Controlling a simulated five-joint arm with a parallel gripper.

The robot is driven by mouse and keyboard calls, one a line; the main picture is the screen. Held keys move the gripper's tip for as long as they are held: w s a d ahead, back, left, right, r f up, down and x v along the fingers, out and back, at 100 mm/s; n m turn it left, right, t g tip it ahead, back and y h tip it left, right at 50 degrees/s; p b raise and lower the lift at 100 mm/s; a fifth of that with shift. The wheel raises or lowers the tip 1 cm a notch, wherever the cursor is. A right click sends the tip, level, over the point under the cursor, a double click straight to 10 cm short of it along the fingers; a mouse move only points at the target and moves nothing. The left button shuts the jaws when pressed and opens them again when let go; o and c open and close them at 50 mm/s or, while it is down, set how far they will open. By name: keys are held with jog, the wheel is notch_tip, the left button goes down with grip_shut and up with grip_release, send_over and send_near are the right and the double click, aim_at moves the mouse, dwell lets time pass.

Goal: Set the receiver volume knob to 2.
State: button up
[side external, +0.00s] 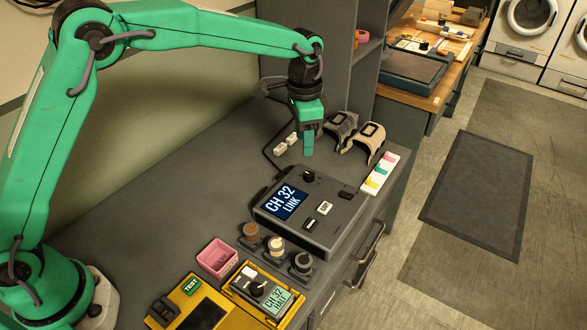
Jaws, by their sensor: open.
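A dark grey box unit (335,232) lies on the bench, with a blue display (288,202) reading "CH 32 LINK". A small black knob (308,177) sits at its far edge; its setting is too small to read. No label shows which unit is the receiver. My gripper (308,150) points down, open and empty, just above and beyond the dark unit's knob in the picture. It appears apart from the knob; one finger is mostly hidden.
A pink bin (217,258) and several round knob-like parts (276,244) stand between the units. Dark shelving (300,60) rises behind. The bench's left part is clear.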

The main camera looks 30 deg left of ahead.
aim_at(309, 174)
jog(key=shift+w+d+f, duration=0.2)
jog(key=shift+d+f, duration=0.1)
jog(key=shift+f, duration=0.2)
jog(key=shift+w+d+f, duration=0.2)
jog(key=shift+d+f, duration=0.1)
jog(key=shift+f, duration=0.2)
jog(key=shift+f, duration=0.1)
jog(key=shift+f, duration=3.8)
jog(key=shift+c, duration=0.5)
grip_shut()
